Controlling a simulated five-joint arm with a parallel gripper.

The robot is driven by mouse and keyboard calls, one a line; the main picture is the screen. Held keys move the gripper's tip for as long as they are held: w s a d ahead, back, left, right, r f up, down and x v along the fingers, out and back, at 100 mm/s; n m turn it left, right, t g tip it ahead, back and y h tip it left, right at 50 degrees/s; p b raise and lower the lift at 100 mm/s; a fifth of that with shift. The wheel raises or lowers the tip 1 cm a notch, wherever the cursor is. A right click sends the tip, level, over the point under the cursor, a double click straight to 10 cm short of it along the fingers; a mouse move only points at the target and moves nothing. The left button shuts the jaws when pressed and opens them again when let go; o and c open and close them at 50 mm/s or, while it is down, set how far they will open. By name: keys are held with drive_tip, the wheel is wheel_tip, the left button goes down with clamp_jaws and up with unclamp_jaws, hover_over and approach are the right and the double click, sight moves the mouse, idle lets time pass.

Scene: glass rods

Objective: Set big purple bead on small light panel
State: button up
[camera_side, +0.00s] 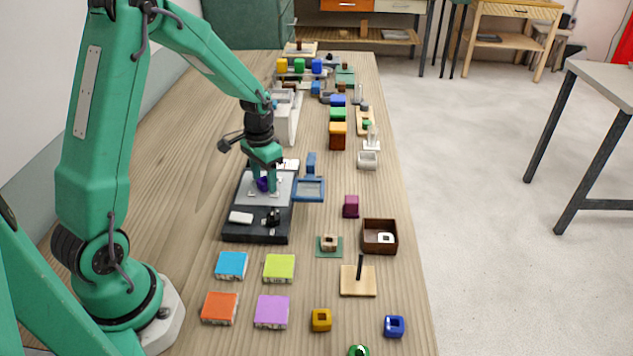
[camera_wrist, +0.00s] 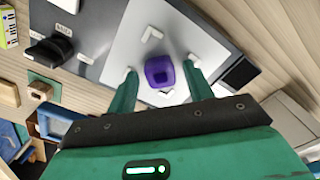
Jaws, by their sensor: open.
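The purple bead (camera_side: 263,184) rests on the pale light panel (camera_side: 283,184) set in a dark grey unit. In the wrist view the bead (camera_wrist: 159,71) sits between the white corner marks of the panel (camera_wrist: 130,50). My gripper (camera_side: 266,182) is low over the panel with its fingers apart. In the wrist view its two green fingers (camera_wrist: 161,70) stand on either side of the bead, with visible gaps. The bead's underside is hidden.
The unit's dark front carries a white block (camera_side: 241,217) and a black knob (camera_side: 271,217). A blue frame (camera_side: 309,189) stands close to its right. Coloured tiles (camera_side: 231,265) lie in front, a brown box (camera_side: 380,237) at right. Several objects crowd the table behind.

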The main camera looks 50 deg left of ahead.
wheel_tip(320, 180, up, 12)
idle(0.6)
idle(0.5)
drive_tip(key=s+d+r+t, duration=0.2)
drive_tip(key=s+d+r, duration=0.2)
drive_tip(key=s+d, duration=0.2)
drive_tip(key=s+d+r+t, duration=0.3)
drive_tip(key=s+d+r, duration=0.2)
drive_tip(key=s, duration=0.5)
drive_tip(key=shift+s+d+t, duration=0.3)
drive_tip(key=shift+s+d, duration=0.1)
drive_tip(key=shift+d, duration=0.65)
